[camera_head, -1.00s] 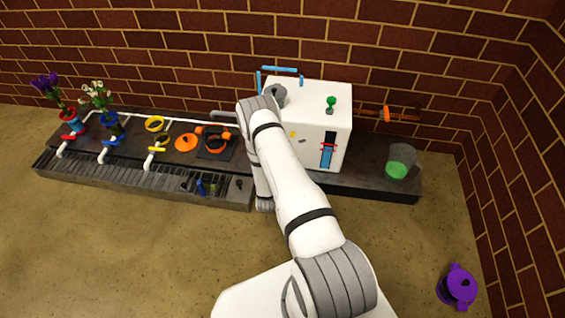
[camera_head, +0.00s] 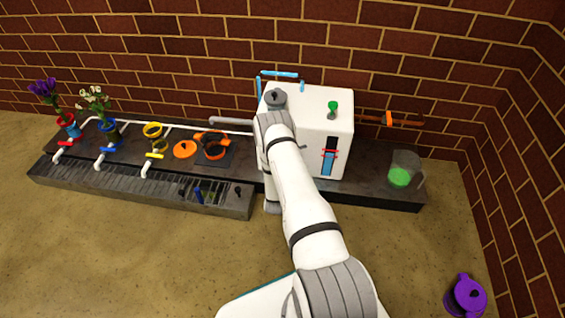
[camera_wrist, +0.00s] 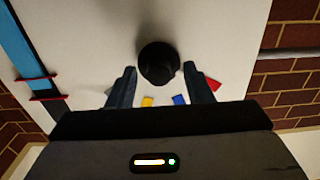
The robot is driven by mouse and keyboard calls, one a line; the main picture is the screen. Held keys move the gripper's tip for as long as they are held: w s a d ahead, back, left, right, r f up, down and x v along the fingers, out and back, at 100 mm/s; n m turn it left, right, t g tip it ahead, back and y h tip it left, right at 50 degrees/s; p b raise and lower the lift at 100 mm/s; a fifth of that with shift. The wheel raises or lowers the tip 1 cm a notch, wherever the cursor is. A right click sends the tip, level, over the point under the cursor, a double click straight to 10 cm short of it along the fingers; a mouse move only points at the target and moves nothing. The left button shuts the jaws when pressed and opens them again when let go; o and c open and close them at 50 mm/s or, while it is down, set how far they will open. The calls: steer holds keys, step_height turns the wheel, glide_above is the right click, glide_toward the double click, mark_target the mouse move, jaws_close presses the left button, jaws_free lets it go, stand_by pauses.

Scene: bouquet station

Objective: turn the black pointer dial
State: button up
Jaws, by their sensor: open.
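The black pointer dial (camera_wrist: 158,62) shows in the wrist view as a round dark knob on the pale face of the white box (camera_head: 325,105). Around it on the face are a yellow mark (camera_wrist: 148,102), a blue mark (camera_wrist: 179,100) and a red mark (camera_wrist: 214,84). My gripper (camera_wrist: 159,71) is open, with one finger on each side of the dial at its lower part. I cannot tell whether the fingers touch it. In the head view my arm hides the dial and my gripper.
Taps, flower vases and orange pots line the counter to the left. A purple pot (camera_head: 467,297) is at lower right.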

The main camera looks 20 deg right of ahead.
steer(key=shift+c, duration=0.4)
steer(key=c, duration=0.9)
steer(key=shift+a, duration=0.2)
